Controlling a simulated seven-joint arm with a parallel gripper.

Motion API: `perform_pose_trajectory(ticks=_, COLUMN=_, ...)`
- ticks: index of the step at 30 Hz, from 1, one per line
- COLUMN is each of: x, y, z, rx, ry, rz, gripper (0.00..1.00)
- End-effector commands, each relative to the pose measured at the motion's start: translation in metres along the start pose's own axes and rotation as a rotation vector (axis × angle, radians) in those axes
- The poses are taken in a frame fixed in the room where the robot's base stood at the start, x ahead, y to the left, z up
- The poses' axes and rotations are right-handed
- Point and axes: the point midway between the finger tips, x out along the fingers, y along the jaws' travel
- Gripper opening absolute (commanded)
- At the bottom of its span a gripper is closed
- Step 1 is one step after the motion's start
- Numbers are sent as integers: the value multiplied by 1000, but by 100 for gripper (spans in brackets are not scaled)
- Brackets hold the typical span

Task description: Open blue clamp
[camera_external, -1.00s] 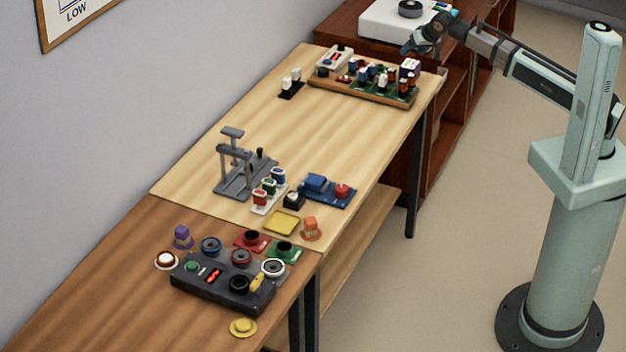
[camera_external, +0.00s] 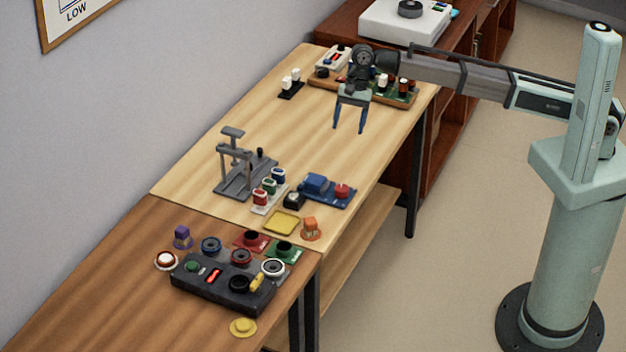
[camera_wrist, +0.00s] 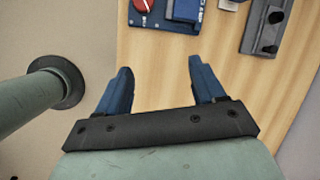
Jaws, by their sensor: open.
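A blue device with a raised blue block and a red knob, which looks like the blue clamp (camera_external: 316,183), sits on the light wooden table near its right edge. Part of it shows at the top of the wrist view (camera_wrist: 183,12), cut off by the frame edge, so whether it is open or shut cannot be told. My gripper (camera_external: 349,128) is open and empty, fingers pointing down, above the table and beyond the clamp. Its blue fingers also show apart in the wrist view (camera_wrist: 160,68), with bare table between them.
A grey press-like fixture (camera_external: 232,185) stands left of the clamp. A rack of red, green and blue pieces (camera_external: 270,190), a small black item (camera_external: 294,200) and a yellow plate (camera_external: 282,223) are close by. A board of parts (camera_external: 330,83) lies behind my gripper. The mid-table is clear.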

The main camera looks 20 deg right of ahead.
Motion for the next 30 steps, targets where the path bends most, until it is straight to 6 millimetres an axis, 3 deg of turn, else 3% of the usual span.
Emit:
perform_pose_trajectory(ticks=1, x=9, y=-4, z=20, rx=30, ry=-17, rz=33, gripper=69)
perform_pose_trajectory(ticks=3, x=18, y=-2, z=37, rx=70, ry=-32, rz=69, gripper=69)
perform_pose_trajectory(ticks=7, x=27, y=1, z=54, rx=113, ry=-46, rz=107, gripper=69)
perform_pose_trajectory(ticks=14, x=46, y=5, z=59, rx=123, ry=-49, rz=115, gripper=69)
perform_pose_trajectory(ticks=30, x=135, y=14, z=63, rx=122, ry=-48, rz=114, gripper=69)
